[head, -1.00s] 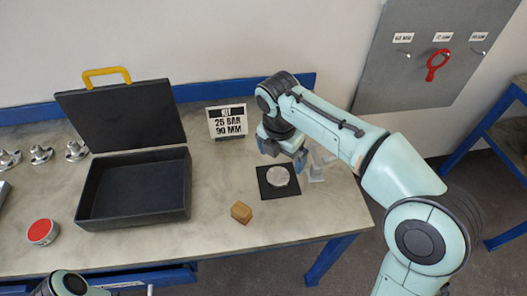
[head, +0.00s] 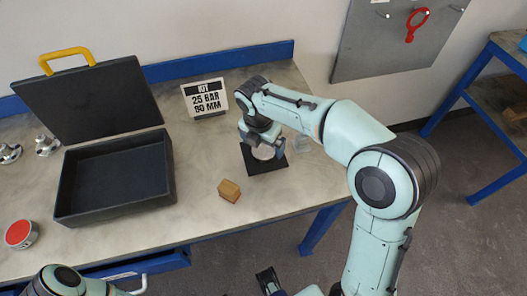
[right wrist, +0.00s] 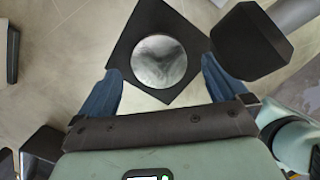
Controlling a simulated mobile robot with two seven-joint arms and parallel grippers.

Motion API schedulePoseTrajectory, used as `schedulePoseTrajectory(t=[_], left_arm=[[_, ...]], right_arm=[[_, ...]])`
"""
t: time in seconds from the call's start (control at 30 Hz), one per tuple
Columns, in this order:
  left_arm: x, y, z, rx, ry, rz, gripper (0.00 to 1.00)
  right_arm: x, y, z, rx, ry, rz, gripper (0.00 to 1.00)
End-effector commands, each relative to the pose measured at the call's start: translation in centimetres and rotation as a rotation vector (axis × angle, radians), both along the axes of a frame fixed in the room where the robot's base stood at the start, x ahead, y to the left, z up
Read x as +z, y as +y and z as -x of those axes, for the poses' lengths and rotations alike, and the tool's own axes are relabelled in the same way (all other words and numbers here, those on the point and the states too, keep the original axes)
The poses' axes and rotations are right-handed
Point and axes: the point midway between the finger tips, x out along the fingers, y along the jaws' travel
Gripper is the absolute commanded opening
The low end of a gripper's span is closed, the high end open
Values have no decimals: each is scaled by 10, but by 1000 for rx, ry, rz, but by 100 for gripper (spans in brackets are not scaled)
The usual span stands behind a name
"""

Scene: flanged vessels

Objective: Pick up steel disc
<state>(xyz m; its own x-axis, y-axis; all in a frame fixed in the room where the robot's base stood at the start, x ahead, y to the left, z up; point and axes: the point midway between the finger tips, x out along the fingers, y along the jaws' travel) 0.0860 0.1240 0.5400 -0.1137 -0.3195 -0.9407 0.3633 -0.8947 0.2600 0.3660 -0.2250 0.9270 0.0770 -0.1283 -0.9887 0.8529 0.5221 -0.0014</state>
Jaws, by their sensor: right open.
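The steel disc (head: 264,153) is a round silvery plate lying flat on a square black mat (head: 268,168) on the workbench. In the right wrist view the whole disc (right wrist: 159,61) shows on the mat (right wrist: 184,27). My right gripper (head: 263,144) is over the disc and partly covers it in the head view. Its blue fingers (right wrist: 160,88) are spread apart, with nothing between them. The disc appears just beyond the fingertips, and I see no contact.
A wooden block (head: 229,190) lies left of the mat. An open black case (head: 115,205), a sign (head: 205,97) and a red-topped tin (head: 20,234) are further left. Bare bench lies in front of the mat.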

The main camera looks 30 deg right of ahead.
Motion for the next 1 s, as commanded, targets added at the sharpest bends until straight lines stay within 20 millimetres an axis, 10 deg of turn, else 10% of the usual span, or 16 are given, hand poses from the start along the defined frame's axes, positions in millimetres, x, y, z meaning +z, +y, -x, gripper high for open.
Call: schedulePoseTrajectory(t=[0.43,0.73,1.0], left_arm=[[-5,0,0,0,-1,0,52],[-5,0,1,0,-1,0,52],[-4,0,0,0,-1,0,52]], right_arm=[[-26,-2,-2,0,-1,-2,100],[-25,-2,-3,1,-4,-3,12],[-23,-2,-3,1,-6,-2,13]])
